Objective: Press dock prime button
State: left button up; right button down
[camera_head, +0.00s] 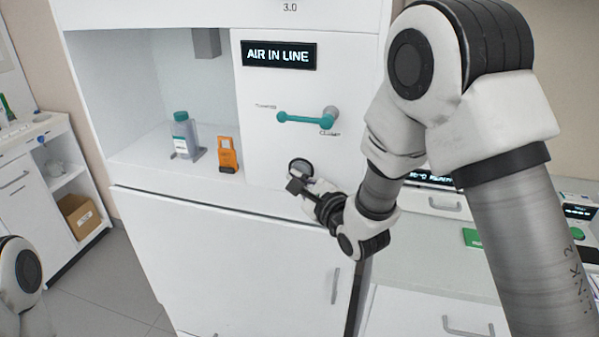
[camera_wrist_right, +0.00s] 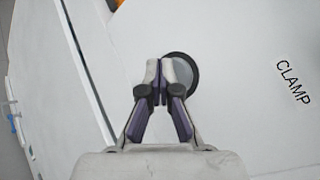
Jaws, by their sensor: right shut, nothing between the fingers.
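A round grey button with a dark ring (camera_head: 301,167) sits on the white front panel, below the teal lever. I take it for the prime button; no label for it is readable. My right gripper (camera_head: 298,186) is shut and empty, just in front of the button and slightly below it in the head view. In the right wrist view the shut fingertips (camera_wrist_right: 161,64) overlap the left side of the button (camera_wrist_right: 186,76). I cannot tell if they touch it. My left gripper is out of view; only part of my left arm shows at the lower left.
A teal lever (camera_head: 305,119) with a grey knob stands out above the button. A display (camera_head: 279,55) reads "AIR IN LINE". A teal-capped bottle (camera_head: 185,138) and an orange clip-like item (camera_head: 228,154) stand in the open bay to the left. The word "CLAMP" (camera_wrist_right: 293,82) is on the panel.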

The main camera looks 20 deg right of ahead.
jog(key=shift+w+d, duration=0.25)
jog(key=shift+w, duration=0.05)
dwell(0.5)
jog(key=shift+s+a, duration=0.55)
jog(key=shift+s, duration=0.2)
jog(key=s+a, duration=0.1)
jog(key=s, duration=0.1)
jog(key=s+a, duration=0.1)
jog(key=s, duration=0.1)
jog(key=shift+a, duration=0.4)
dwell(1.9)
